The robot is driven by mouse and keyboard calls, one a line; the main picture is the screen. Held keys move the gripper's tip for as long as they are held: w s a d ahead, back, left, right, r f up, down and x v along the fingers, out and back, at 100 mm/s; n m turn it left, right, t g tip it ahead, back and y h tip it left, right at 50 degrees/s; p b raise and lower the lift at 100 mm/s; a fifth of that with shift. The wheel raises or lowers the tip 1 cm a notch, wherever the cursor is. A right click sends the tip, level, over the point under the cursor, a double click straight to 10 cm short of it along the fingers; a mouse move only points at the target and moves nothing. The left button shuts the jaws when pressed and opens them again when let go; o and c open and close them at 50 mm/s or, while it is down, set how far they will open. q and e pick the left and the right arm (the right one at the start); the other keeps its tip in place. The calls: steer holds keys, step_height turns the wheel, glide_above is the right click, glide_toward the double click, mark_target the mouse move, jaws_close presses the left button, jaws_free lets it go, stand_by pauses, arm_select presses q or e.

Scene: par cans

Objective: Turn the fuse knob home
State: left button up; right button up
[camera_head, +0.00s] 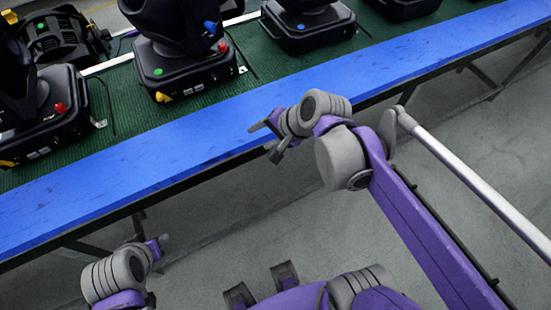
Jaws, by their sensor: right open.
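Black stage-light fixtures stand on a green surface (118,100). The middle fixture's base (190,75) has a red knob (222,47) and a yellow piece (162,97) at its corners. The left fixture (40,125) has a red knob (60,108) on its base. I cannot tell which of these is the fuse knob. My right gripper (268,139) is open and empty near the front edge of the blue strip, apart from every fixture. My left gripper (162,240) shows only as a small tip at lower left, in front of the table; its jaws are unclear.
A blue strip (130,180) runs along the table's front edge, with dark legs below it. More fixtures (310,25) stand at the back and right. A smaller black device (60,35) stands at the upper left. Grey floor (220,220) lies open in front of the table.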

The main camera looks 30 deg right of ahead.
arm_select(q)
steer(key=shift+r, duration=0.2)
arm_select(e)
steer(key=s+f+n+h, duration=0.2)
steer(key=s+f+n, duration=0.2)
steer(key=s+n, duration=0.1)
steer(key=shift+s+d+n+g, duration=0.3)
steer(key=shift+n+g, duration=0.1)
steer(key=shift+n, duration=0.1)
